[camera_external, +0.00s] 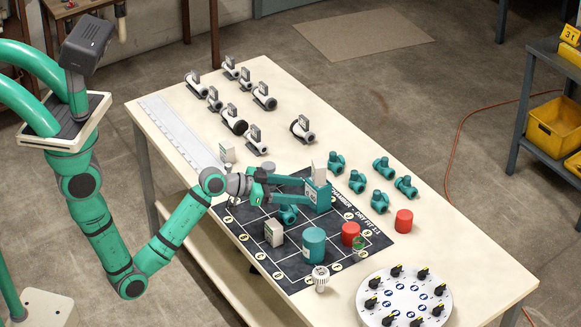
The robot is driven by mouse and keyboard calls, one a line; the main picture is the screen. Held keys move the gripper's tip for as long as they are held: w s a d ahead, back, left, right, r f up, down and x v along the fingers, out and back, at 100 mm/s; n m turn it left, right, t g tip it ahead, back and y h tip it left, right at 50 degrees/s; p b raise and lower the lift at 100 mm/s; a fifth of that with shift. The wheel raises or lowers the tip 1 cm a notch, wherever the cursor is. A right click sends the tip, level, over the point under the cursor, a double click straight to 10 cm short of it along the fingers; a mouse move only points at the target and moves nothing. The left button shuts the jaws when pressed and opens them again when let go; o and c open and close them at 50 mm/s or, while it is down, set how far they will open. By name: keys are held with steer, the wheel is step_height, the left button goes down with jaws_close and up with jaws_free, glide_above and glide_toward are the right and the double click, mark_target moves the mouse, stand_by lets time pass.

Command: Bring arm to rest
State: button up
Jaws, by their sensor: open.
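My arm reaches in from the left, and my gripper (306,192) is over the dark grid mat (245,235) on the table. Its two teal fingers are spread apart and point right. A teal block (322,196) stands at the fingertips, with a white box (319,172) at its top; I cannot tell whether the fingers touch the block. A teal pipe fitting (288,215) lies on the mat just below the fingers, partly hidden by them.
The mat also bears a white box (274,232), a teal cylinder (314,245) and a red cylinder (351,234). Several teal fittings (382,168) and another red cylinder (403,221) stand right. White gauged pipe pieces (233,120) fill the back. A round knob tray (445,297) is at front.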

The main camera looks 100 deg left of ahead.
steer(key=s+d+f+t, duration=0.1)
steer(key=s+d+f, duration=0.2)
steer(key=d, duration=0.5)
steer(key=s+d+f+m+h, duration=0.1)
steer(key=s+d+f, duration=0.2)
steer(key=d, duration=0.5)
steer(key=s+d+f+t, duration=0.1)
steer(key=s+d+f, duration=0.2)
steer(key=d, duration=0.5)
steer(key=s+d+m+h, duration=0.2)
steer(key=s+d, duration=0.5)
steer(key=s, duration=0.4)
steer(key=s+d+r+m+h, duration=0.1)
steer(key=s+d+h, duration=0.2)
steer(key=s+d, duration=0.5)
steer(key=s, duration=0.3)
steer(key=shift+s+d+r+m, duration=0.2)
steer(key=shift+r+m, duration=0.1)
steer(key=shift+m, duration=0.1)
